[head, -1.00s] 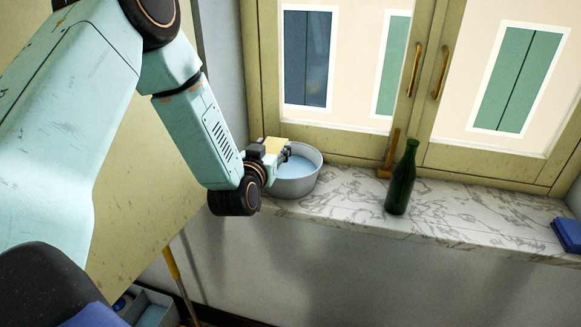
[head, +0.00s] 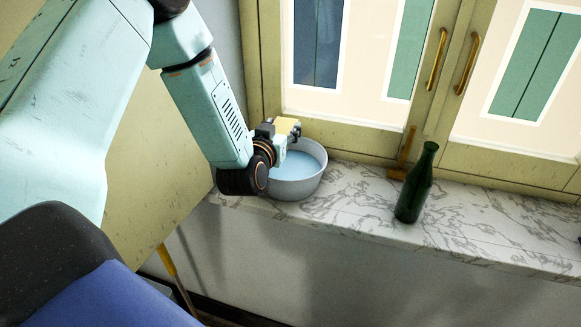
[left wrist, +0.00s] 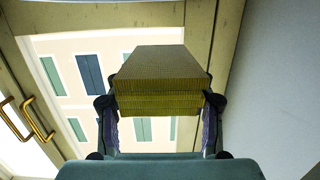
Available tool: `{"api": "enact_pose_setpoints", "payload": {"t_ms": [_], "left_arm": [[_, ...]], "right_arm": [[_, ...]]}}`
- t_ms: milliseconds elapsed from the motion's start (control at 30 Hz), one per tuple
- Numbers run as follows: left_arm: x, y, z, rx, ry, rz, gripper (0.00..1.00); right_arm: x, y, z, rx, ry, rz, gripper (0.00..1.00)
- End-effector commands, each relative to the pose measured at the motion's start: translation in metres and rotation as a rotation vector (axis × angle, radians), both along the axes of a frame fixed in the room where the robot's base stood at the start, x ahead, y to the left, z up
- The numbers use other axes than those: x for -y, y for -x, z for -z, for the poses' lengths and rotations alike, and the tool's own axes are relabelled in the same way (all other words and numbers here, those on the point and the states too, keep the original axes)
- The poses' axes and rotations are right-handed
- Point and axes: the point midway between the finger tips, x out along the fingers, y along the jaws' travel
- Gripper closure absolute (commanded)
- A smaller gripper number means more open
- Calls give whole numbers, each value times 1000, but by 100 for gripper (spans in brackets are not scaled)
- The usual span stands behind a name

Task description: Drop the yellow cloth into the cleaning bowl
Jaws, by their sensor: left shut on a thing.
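The yellow cloth (left wrist: 160,80) shows as a folded block in the left wrist view, clamped between the two fingers of my left gripper (left wrist: 160,110). In the head view a small part of the cloth (head: 285,125) shows at the tip of my left gripper (head: 284,133), by the back left rim of the cleaning bowl. The cleaning bowl (head: 311,183) is grey, round and filled with light blue liquid. It stands upright on the marble sill. My left wrist hides its left side. My right gripper is not in view.
A dark green bottle (head: 414,190) stands on the marble sill (head: 350,205) to the right of the bowl. A small wooden piece (head: 403,160) stands by the window frame behind it. The closed window (head: 330,130) is close behind the bowl. The sill between bowl and bottle is clear.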

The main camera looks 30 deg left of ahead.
Motion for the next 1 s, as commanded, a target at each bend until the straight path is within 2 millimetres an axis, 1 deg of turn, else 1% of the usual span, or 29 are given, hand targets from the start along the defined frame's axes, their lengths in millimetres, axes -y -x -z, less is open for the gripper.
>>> {"api": "enact_pose_setpoints", "payload": {"t_ms": [167, 500, 600, 733, 967, 1000], "left_arm": [[1, 3, 11, 1, 0, 0, 82], [1, 2, 48, 1, -1, 1, 82], [1, 1, 56, 1, -1, 1, 82], [1, 0, 60, 2, -1, 1, 82], [0, -1, 59, 2, -1, 0, 82], [0, -1, 59, 1, 0, 0, 44]], "right_arm": [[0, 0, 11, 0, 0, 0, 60], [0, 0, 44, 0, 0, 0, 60], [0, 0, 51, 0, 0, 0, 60], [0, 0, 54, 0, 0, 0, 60], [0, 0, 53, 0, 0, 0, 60], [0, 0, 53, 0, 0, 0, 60]]}}
